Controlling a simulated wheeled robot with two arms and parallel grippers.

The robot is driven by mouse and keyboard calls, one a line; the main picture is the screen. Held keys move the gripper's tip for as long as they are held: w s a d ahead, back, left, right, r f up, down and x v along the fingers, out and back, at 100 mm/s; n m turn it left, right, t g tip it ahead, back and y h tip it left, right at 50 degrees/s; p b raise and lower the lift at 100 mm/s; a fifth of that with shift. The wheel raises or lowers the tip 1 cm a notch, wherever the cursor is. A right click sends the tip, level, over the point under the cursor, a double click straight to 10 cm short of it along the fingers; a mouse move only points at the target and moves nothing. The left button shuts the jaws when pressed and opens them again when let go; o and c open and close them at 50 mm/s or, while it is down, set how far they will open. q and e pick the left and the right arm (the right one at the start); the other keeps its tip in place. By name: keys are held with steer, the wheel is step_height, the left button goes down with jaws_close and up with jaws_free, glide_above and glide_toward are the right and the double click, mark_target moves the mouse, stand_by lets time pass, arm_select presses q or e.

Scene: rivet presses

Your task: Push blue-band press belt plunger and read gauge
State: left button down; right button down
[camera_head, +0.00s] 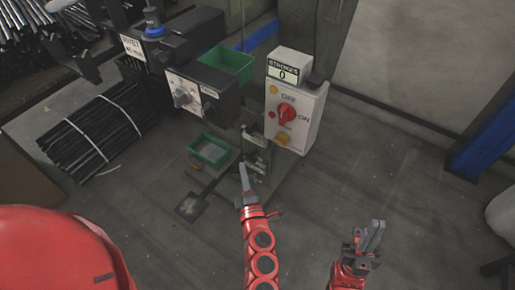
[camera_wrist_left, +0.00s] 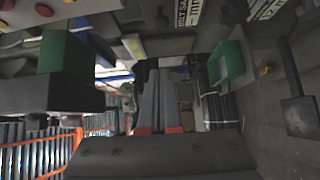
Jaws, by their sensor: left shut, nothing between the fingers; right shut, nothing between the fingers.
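The press (camera_head: 200,85) stands at the upper left in the head view, with a blue band (camera_head: 154,31) on its top post and a white rivet label. Its front carries a grey panel (camera_head: 182,92) with a dial or knob whose marks are too small to read. I cannot pick out the belt plunger for certain. My left gripper (camera_head: 244,178) is shut and empty, just in front of metal fittings (camera_head: 255,158) low on the press; contact cannot be told. Its shut fingers also show in the left wrist view (camera_wrist_left: 158,98). My right gripper (camera_head: 371,237) is shut and empty, lower right.
A white control box (camera_head: 297,112) has a red OFF/ON knob (camera_head: 286,114) and a strokes counter (camera_head: 283,73) showing 0. Green bins (camera_head: 230,64) and (camera_head: 209,151) stand by the press. A black foot pedal (camera_head: 190,207) lies on the floor.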

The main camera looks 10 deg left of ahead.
arm_select(q)
steer(key=shift+w+d+f, duration=0.15)
steer(key=shift+d+f, duration=0.1)
steer(key=shift+d, duration=0.1)
steer(key=b, duration=0.3)
glide_toward(245, 129)
steer(key=w+a, duration=0.1)
steer(key=a, duration=0.3)
steer(key=w, duration=0.1)
steer(key=w+d, duration=0.1)
steer(key=w, duration=0.2)
steer(key=shift+d+b, duration=0.25)
steer(key=shift+b, duration=0.05)
